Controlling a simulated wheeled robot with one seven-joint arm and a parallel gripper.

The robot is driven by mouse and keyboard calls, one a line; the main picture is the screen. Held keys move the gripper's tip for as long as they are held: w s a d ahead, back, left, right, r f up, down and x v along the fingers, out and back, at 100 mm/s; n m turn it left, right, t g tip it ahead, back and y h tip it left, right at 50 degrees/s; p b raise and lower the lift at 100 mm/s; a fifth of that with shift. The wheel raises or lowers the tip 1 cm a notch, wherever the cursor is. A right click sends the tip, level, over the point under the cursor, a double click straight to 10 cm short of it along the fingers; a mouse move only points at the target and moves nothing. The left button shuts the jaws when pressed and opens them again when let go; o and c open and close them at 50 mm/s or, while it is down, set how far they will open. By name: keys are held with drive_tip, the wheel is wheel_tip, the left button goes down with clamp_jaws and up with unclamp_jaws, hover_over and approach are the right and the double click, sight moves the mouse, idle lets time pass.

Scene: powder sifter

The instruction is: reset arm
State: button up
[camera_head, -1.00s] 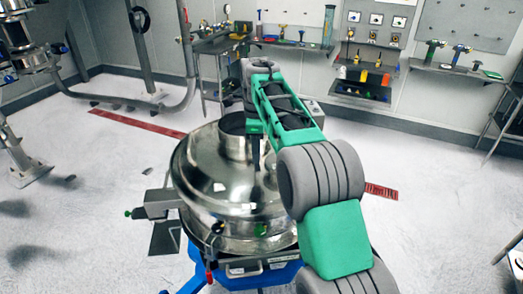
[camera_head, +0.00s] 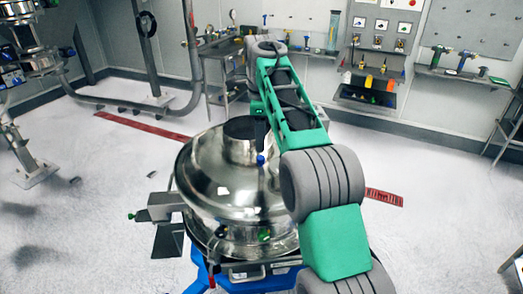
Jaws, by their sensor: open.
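My green and grey arm reaches up from the lower right, over the right side of the shiny steel powder sifter (camera_head: 220,185). My gripper (camera_head: 260,136) hangs down beyond the arm, in front of the sifter's top neck, and shows only as a narrow dark shape. It is open, and I see nothing held in it. A small blue ball (camera_head: 261,160) shows just below it against the steel dome; I cannot tell what it belongs to. The arm hides the sifter's right side.
The sifter stands on a blue base (camera_head: 203,272). A metal bracket (camera_head: 160,208) juts out at its left. A tool bench (camera_head: 222,45) and wall shelves (camera_head: 368,88) are at the back. The floor to the left and right is mostly clear.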

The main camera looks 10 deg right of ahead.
drive_tip(key=shift+r, duration=0.55)
